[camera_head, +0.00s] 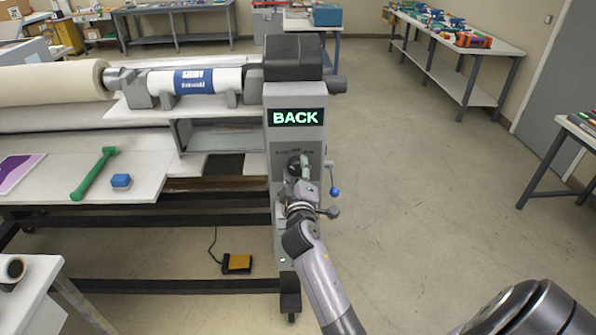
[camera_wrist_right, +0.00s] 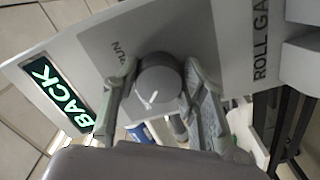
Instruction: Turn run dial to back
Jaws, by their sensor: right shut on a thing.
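The laminator's control column (camera_head: 280,142) carries a lit display (camera_head: 297,117) that reads BACK in green. The run dial (camera_head: 294,165) is on the face below it, partly hidden by my right gripper (camera_head: 302,178). In the right wrist view the grey round dial (camera_wrist_right: 160,75) has a white pointer mark and sits beside the RUN label. The fingers of my right gripper (camera_wrist_right: 158,88) are on both sides of the dial, closed on it. The BACK display (camera_wrist_right: 62,97) also shows there. My left gripper is out of view.
A blue-knobbed lever (camera_head: 334,191) sticks out just right of the column. A green tool (camera_head: 93,174) and a blue block (camera_head: 121,181) lie on the laminator's table. A yellow foot pedal (camera_head: 237,263) is on the floor. The floor to the right is clear.

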